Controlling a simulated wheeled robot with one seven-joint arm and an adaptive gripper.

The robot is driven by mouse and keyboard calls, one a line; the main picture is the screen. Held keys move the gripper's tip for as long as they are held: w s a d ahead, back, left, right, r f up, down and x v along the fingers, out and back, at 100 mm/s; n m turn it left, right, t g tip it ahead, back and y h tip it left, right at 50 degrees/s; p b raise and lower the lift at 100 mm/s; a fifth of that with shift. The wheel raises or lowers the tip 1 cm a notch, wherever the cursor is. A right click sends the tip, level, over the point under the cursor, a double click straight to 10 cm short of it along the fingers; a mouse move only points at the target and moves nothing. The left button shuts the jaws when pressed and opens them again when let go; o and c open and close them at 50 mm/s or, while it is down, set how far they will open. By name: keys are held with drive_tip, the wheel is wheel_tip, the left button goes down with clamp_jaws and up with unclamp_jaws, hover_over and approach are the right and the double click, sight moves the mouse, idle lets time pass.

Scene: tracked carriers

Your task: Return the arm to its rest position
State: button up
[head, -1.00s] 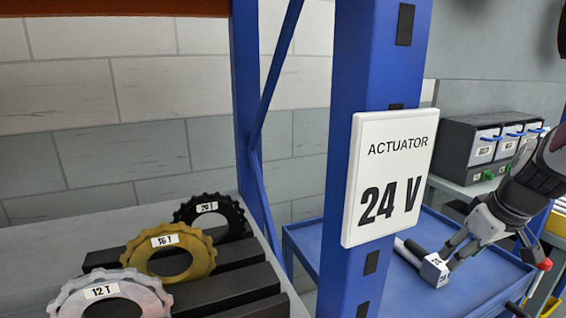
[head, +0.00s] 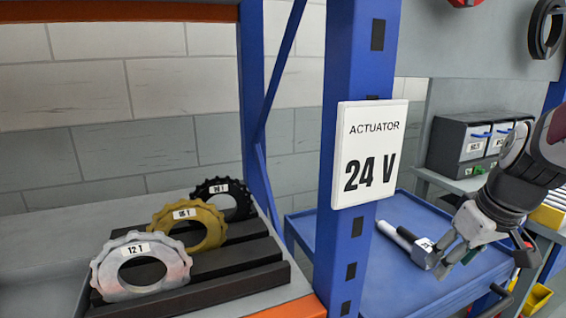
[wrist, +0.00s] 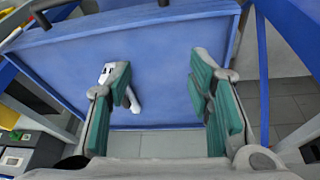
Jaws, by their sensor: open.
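My gripper (head: 456,258) is at the right of the head view, over a blue cart (head: 385,275). Its two fingers, with green pads, stand apart in the wrist view (wrist: 162,80), with nothing held between them.
A blue rack post (head: 345,250) with a white "ACTUATOR 24 V" sign (head: 369,155) stands left of the arm. Gears labelled 12 T (head: 178,268), 16 T (head: 212,228) and 20 T (head: 240,200) sit on a black holder. Dark bins (head: 445,145) stand behind the cart.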

drive_tip(key=s+a+r+m+g, duration=0.1)
drive_tip(key=s+a, duration=0.5)
drive_tip(key=s, duration=0.6)
drive_tip(key=s+a+r+m+g, duration=0.1)
drive_tip(key=s+a, duration=0.5)
drive_tip(key=s, duration=0.7)
wheel_tip(320, 180, up, 16)
drive_tip(key=t+p, duration=0.2)
drive_tip(key=p, duration=1.2)
drive_tip(key=shift+w+d+r+p, duration=0.15)
drive_tip(key=shift+w+d+p, duration=0.1)
drive_tip(key=shift+w+p, duration=0.1)
